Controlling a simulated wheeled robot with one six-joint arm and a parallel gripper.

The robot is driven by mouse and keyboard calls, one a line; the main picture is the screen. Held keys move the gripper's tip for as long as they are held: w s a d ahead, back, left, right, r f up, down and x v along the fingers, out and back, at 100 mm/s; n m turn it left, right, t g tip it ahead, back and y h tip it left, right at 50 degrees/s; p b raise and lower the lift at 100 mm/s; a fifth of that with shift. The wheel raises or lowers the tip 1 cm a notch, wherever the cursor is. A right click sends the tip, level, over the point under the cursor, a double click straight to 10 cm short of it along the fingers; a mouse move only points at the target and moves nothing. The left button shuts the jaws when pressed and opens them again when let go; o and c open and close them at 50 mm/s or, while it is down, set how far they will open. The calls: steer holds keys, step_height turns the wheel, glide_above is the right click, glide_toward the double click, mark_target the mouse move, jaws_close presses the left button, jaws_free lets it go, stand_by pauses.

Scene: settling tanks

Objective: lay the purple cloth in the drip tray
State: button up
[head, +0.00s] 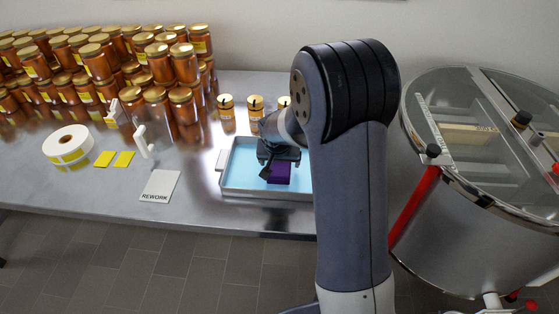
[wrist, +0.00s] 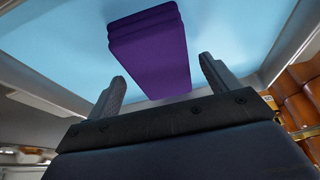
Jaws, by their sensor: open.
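The purple cloth (head: 279,173) is a folded block lying on the light blue floor of the drip tray (head: 233,190). In the wrist view the purple cloth (wrist: 150,55) lies flat on the blue surface, beyond my fingers. My gripper (head: 275,168) is over the tray, close to the cloth. In the wrist view my gripper (wrist: 163,85) has its two fingers spread apart with nothing held between them. My arm hides the right part of the tray in the head view.
Many honey jars (head: 100,65) crowd the table's back left. A few jars (head: 226,108) stand behind the tray. A REWORK card (head: 159,186) and label roll (head: 68,146) lie left. A large round steel tank (head: 455,220) with a red handle stands right.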

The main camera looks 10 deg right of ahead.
steer(key=v, duration=1.2)
steer(key=shift+b, duration=0.4)
steer(key=x, duration=1.2)
steer(key=shift+f, duration=0.35)
step_height(320, 180, up, 2)
steer(key=shift+r, duration=0.5)
